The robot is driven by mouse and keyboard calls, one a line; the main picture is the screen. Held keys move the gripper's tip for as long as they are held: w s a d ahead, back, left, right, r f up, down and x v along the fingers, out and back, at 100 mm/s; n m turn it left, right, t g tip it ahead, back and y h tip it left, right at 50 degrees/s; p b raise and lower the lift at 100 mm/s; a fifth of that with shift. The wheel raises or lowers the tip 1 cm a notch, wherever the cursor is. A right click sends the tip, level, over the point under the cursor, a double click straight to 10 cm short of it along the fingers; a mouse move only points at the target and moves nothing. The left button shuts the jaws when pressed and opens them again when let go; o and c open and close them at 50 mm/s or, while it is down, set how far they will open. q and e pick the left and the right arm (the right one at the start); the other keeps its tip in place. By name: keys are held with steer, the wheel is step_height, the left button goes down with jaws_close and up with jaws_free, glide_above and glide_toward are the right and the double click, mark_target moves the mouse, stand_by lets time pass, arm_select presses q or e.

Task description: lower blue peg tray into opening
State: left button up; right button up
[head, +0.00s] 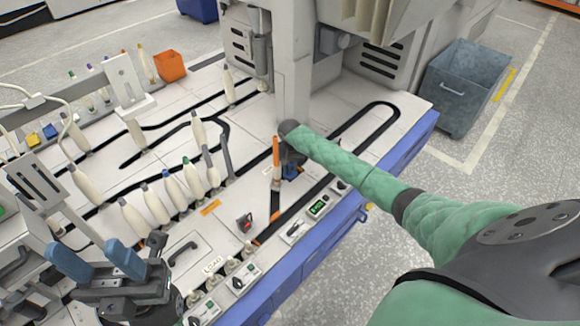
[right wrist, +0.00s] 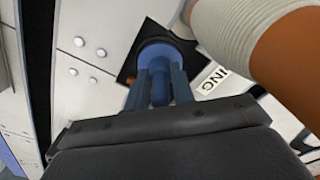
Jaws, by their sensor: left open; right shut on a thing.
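The blue peg tray (right wrist: 168,52) is a round blue piece with a peg, seen between my right fingers in the right wrist view. A dark square opening (right wrist: 128,72) shows around and beneath it; I cannot tell how deep the tray sits in it. My right gripper (right wrist: 162,88) is shut on the tray's peg. In the head view the right gripper (head: 289,160) is over the track near the table's middle, and only a little blue of the tray (head: 290,173) shows under it. My left gripper (head: 97,258) is open and empty at the lower left.
An orange-and-cream bobbin (head: 276,160) stands close beside my right gripper; it fills the upper right of the wrist view (right wrist: 235,25). Several cream bobbins (head: 155,203) stand to the left. A grey machine column (head: 292,80) rises behind. Control boxes (head: 318,208) line the front edge.

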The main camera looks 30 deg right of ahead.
steer(key=shift+f, duration=0.3)
steer(key=o, duration=0.7)
step_height(320, 180, up, 11)
steer(key=p, duration=1.2)
steer(key=shift+p, duration=0.35)
stand_by(0.4)
